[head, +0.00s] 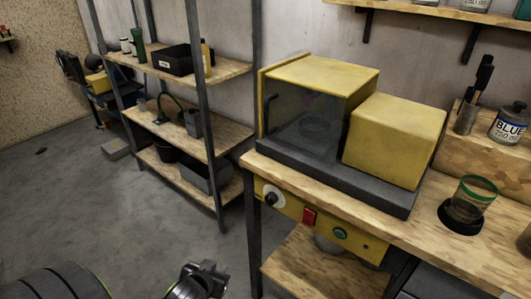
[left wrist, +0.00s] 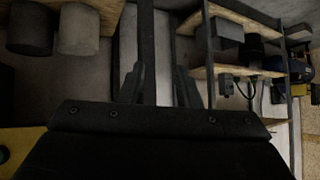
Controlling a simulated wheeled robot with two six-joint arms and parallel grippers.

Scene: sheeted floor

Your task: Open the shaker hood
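The shaker is a yellow and dark grey machine on the wooden bench in the head view. Its hood (head: 318,78) has a yellow top and dark see-through panels, with a dark handle (head: 270,114) at the left of the front. The hood looks closed, down on the grey base (head: 330,178). My left gripper (head: 207,272) is low at the bottom of the head view, well below and apart from the shaker. In the left wrist view its two fingers (left wrist: 160,85) stand apart with nothing between them. My right gripper is not in view.
A panel with a knob (head: 272,195) and a red switch (head: 309,217) is on the bench front. A cup (head: 468,203) and a BLUE jar (head: 508,124) stand right of the shaker. A shelf rack (head: 210,147) stands at left. The floor (head: 100,210) before it is clear.

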